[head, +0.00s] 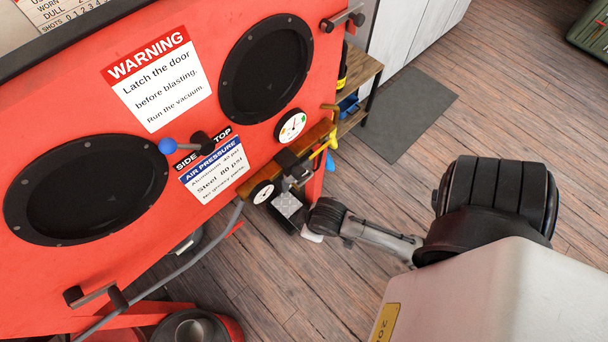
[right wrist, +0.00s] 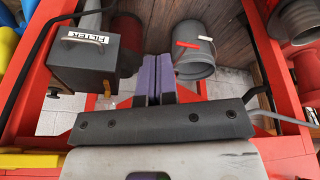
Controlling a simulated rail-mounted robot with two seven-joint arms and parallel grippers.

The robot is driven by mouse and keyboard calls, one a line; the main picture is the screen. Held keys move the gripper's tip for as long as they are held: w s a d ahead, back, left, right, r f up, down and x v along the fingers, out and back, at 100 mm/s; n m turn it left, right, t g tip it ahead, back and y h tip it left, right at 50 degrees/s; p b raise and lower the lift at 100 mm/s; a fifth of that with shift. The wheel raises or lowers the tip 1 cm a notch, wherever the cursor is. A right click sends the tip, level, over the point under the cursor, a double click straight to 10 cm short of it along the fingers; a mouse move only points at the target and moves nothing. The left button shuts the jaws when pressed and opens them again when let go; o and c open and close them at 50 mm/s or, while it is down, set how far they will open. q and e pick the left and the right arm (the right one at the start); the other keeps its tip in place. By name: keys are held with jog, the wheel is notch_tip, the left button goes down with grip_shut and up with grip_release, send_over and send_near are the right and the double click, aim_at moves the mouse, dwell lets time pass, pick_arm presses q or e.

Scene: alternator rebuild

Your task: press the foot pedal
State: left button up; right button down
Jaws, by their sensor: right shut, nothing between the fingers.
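My left gripper is in neither view.
The red blast cabinet (head: 60,270) fills the left, with a gauge (head: 291,126) and grey hose (head: 200,262). The right wrist view shows a grey labelled box (right wrist: 85,62), a grey metal canister (right wrist: 194,52) and red frame bars (right wrist: 284,100). Wooden floor lies open to the right.

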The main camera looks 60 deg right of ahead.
pick_arm(q)
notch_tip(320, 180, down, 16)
jog(key=b, duration=1.3)
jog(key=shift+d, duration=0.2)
pick_arm(e)
jog(key=w+d+f+m, duration=0.1)
jog(key=d+f, duration=0.3)
jog(key=f, duration=0.8)
jog(key=w+d+f+m, duration=0.2)
jog(key=w+d+f, duration=0.2)
jog(key=f, duration=0.8)
jog(key=w+d+f+m+g, duration=0.1)
jog(key=d+f, duration=0.5)
jog(key=f, duration=0.7)
jog(key=shift+w+m, duration=0.6)
jog(key=shift+w, duration=0.1)
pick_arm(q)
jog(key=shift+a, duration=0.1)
pick_arm(e)
jog(key=shift+a, duration=0.1)
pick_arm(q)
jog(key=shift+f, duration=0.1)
pick_arm(e)
jog(key=shift+f, duration=0.1)
